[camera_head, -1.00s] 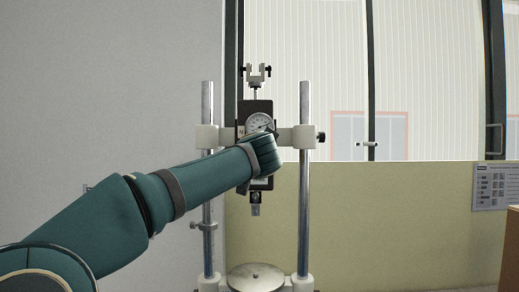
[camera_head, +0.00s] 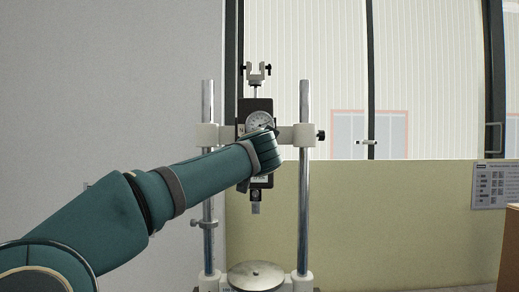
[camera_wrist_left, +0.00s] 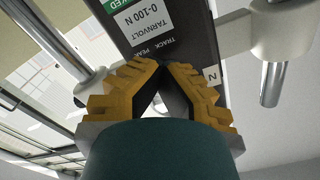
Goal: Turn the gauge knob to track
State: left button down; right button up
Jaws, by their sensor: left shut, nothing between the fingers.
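The black force gauge (camera_head: 256,105) with a round white dial (camera_head: 257,121) hangs upright between the two steel columns of the test stand (camera_head: 303,200). My left arm reaches across the gauge from the left, and its wrist covers the middle of the body. In the left wrist view, the gauge face (camera_wrist_left: 140,32) carries printed labels, among them TRACK and PEAK. The yellow fingers of my left gripper (camera_wrist_left: 163,68) are shut with their tips together, close to the TRACK and PEAK print. The knob itself is hidden behind the fingers. My right gripper is not in view.
White clamps (camera_head: 304,135) hold the gauge on the columns. A round metal plate (camera_head: 255,276) sits at the base of the stand. A small clamp (camera_head: 206,224) is on the left column. A brown box edge (camera_head: 511,240) shows at far right.

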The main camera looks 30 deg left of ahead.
pick_arm(q)
jog(key=shift+a+m, duration=0.1)
jog(key=shift+m, duration=0.3)
jog(key=m, duration=0.5)
jog(key=m+p, duration=0.1)
jog(key=m, duration=0.5)
jog(key=m+p, duration=0.1)
jog(key=m, duration=0.5)
jog(key=shift+a+r, duration=0.1)
jog(key=shift+r, duration=0.15)
jog(key=c, duration=0.9)
grip_release()
jog(key=shift+w+f, duration=0.1)
jog(key=v, duration=1.1)
jog(key=shift+s+f, duration=0.1)
jog(key=shift+s, duration=0.3)
